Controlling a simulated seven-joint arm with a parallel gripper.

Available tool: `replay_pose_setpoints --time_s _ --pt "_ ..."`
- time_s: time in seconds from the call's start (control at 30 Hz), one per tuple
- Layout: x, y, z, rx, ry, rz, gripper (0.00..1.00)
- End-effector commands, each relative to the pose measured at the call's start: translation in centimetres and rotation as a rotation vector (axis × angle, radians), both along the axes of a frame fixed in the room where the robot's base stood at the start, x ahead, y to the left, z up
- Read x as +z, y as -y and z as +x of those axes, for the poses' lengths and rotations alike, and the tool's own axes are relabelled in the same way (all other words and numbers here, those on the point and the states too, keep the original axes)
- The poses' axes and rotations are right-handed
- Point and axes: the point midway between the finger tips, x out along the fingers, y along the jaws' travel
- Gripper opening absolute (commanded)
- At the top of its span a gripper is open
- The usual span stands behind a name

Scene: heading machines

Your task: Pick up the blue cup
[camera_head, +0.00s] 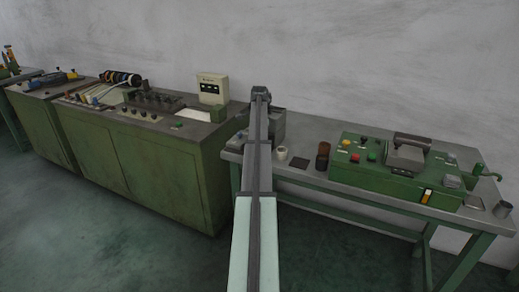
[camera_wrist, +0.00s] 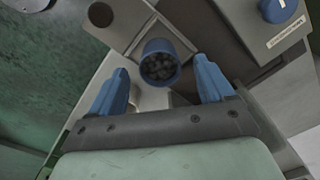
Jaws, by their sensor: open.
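The blue cup (camera_wrist: 158,46) shows in the wrist view, seen from above, with a blue rim and several dark round pieces inside. It lies ahead of and between the blue fingers of my gripper (camera_wrist: 160,72). The fingers are spread, one on each side, with a gap to the cup; nothing is held. In the head view my arm reaches over to the left end of the grey table, with its far end (camera_head: 260,92) near the wall. I cannot make out the blue cup there; my arm may hide it.
A white cup (camera_head: 281,153) and a brown cup (camera_head: 323,155) stand on the grey table (camera_head: 300,177). A green machine (camera_head: 395,175) with buttons fills its right part. A green cabinet (camera_head: 150,165) stands to the left. A dark knob (camera_wrist: 100,14) shows near the cup.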

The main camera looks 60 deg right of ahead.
Motion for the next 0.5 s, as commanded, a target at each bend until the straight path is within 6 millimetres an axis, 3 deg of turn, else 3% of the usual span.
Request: replay_pose_setpoints --time_s 0.2,0.47,0.5 --pt "-2.8 -0.1 0.1 0.000 -0.001 0.001 0.81" --pt "-3.0 -0.1 0.1 0.000 0.000 0.000 0.81" --pt "-3.0 -0.1 0.1 0.000 0.000 0.000 0.77"
